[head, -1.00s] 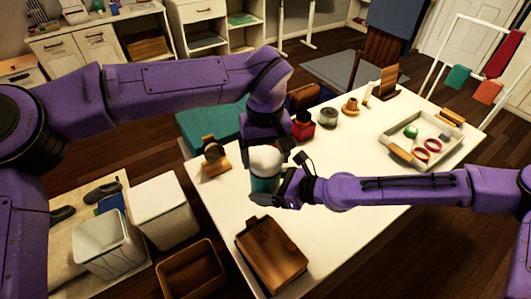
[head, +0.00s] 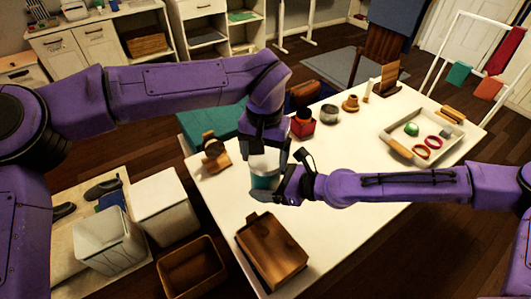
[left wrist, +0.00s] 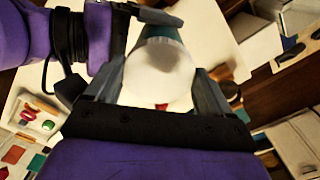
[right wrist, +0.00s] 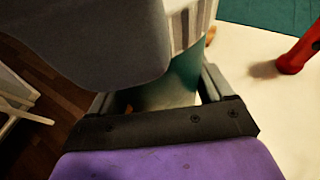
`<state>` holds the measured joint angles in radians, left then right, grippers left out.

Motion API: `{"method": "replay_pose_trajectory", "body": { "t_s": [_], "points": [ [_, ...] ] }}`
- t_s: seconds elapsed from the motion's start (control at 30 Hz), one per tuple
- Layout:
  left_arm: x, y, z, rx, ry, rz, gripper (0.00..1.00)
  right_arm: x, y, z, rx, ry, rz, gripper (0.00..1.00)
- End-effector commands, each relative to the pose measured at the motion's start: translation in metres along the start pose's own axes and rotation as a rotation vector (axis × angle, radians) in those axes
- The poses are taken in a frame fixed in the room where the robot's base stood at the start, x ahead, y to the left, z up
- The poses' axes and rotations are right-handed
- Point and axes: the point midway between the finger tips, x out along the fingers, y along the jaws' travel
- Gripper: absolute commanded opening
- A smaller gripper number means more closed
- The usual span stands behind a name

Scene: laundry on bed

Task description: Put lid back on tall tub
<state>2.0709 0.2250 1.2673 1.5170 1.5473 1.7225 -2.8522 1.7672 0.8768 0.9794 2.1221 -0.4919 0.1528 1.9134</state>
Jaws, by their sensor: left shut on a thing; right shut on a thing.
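The tall tub (head: 264,182) has a teal body and is upright above the near left part of the white table. My right gripper (head: 287,187) is shut on its body from the right; the teal body also shows in the right wrist view (right wrist: 172,85). The white lid (left wrist: 160,75) is between the fingers of my left gripper (left wrist: 158,92), which is shut on it from above. In the right wrist view the ribbed lid side (right wrist: 190,22) is right at the top of the teal body. I cannot tell whether it is fully seated.
A wooden box (head: 271,252) lies near the table's front corner, and a wooden stand with a dark round piece (head: 214,152) is left of the tub. A red jar (head: 303,124) stands behind. A tray (head: 402,150) with rings is at right. The middle right of the table is clear.

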Motion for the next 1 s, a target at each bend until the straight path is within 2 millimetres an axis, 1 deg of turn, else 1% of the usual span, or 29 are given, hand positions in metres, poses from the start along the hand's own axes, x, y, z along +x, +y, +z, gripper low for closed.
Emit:
{"method": "replay_pose_trajectory", "body": {
  "t_s": [0.1, 0.33, 0.37, 0.4, 0.67, 0.77, 0.9, 1.0],
  "points": [
    [0.000, -0.001, 0.000, 0.067, 0.001, 0.000, 0.55, 0.000, 0.000, 0.000, 0.000, 0.000, 0.000, 0.00],
    [-0.001, -0.001, 0.000, 0.068, 0.001, 0.000, 0.55, 0.000, 0.000, 0.000, 0.000, 0.000, 0.000, 0.00],
    [-0.001, -0.001, 0.000, 0.068, 0.001, 0.000, 0.92, 0.000, 0.000, 0.000, 0.000, 0.000, 0.000, 0.00],
    [-0.001, -0.001, 0.000, 0.067, 0.001, 0.000, 1.00, 0.000, 0.000, 0.000, 0.000, 0.000, 0.000, 0.00],
    [-0.001, 0.000, 0.000, 0.068, 0.001, 0.000, 1.00, 0.000, 0.000, 0.000, -0.001, 0.000, 0.001, 0.00],
    [-0.012, 0.000, 0.000, 0.067, 0.003, 0.000, 1.00, 0.000, 0.000, 0.000, -0.001, 0.000, 0.001, 0.00],
    [-0.033, 0.001, 0.000, 0.067, 0.004, 0.001, 1.00, 0.000, 0.000, 0.000, -0.001, 0.000, 0.001, 0.00],
    [-0.042, 0.001, 0.000, 0.068, 0.002, 0.000, 1.00, 0.000, 0.000, 0.000, 0.000, 0.000, 0.001, 0.00]
  ]
}}
